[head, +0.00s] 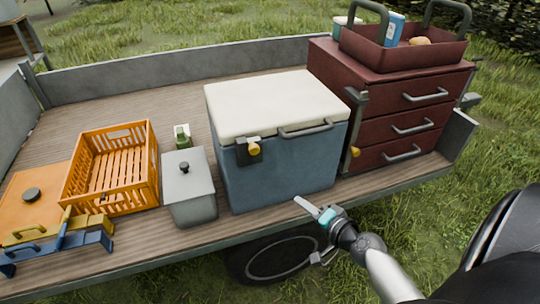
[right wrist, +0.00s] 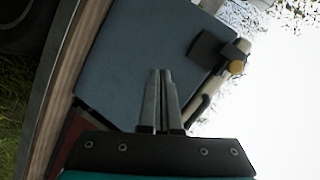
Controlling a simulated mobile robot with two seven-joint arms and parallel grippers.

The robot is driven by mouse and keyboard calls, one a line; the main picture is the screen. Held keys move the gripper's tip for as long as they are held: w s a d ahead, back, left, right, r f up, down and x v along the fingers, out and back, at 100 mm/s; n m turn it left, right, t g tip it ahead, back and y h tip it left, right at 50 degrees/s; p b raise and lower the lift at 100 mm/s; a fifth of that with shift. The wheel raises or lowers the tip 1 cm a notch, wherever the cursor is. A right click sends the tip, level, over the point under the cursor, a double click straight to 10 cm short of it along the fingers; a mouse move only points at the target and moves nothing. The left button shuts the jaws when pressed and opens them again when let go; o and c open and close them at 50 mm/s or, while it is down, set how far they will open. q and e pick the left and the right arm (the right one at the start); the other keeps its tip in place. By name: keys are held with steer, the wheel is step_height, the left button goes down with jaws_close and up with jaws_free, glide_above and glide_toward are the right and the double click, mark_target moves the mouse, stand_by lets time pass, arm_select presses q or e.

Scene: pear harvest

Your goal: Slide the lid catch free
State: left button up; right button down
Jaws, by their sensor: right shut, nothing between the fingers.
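A blue cool box (head: 275,180) with a closed white lid (head: 275,103) stands on the trailer bed. The lid catch, a dark plate (head: 243,154) with a yellow knob (head: 254,149), is on its front near the left corner. My right gripper (head: 303,206) is shut and empty, in front of the box and low by the bed's edge, apart from the catch. In the right wrist view, the shut fingers (right wrist: 161,72) point at the blue front (right wrist: 135,45); the catch (right wrist: 210,50) is beyond them to the upper right. My left gripper is not in view.
A dark bar handle (head: 306,130) juts from the lid's front. A red drawer chest (head: 385,95) stands close on the right. A grey lidded bin (head: 189,188) and an orange crate (head: 88,205) stand on the left. Open grass lies in front of the trailer.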

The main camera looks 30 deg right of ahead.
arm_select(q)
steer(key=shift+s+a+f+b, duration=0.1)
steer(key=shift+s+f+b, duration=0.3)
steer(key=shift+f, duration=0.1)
arm_select(e)
step_height(320, 180, up, 12)
steer(key=w+d+m+t, duration=0.1)
steer(key=t, duration=0.2)
steer(key=shift+w+d+m, duration=0.2)
steer(key=shift+d+m, duration=0.05)
steer(key=shift+m, duration=0.05)
steer(key=shift+w+r, duration=0.1)
steer(key=p, duration=0.2)
glide_toward(258, 140)
steer(key=w+d, duration=0.4)
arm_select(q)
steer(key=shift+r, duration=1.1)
arm_select(e)
steer(key=shift+w+a+f, duration=0.1)
steer(key=shift+a+f, duration=0.05)
steer(key=shift+a, duration=0.75)
steer(key=shift+w+a+f, duration=0.15)
steer(key=shift+a+f, duration=0.05)
steer(key=shift+a, duration=0.75)
steer(key=shift+a, duration=0.1)
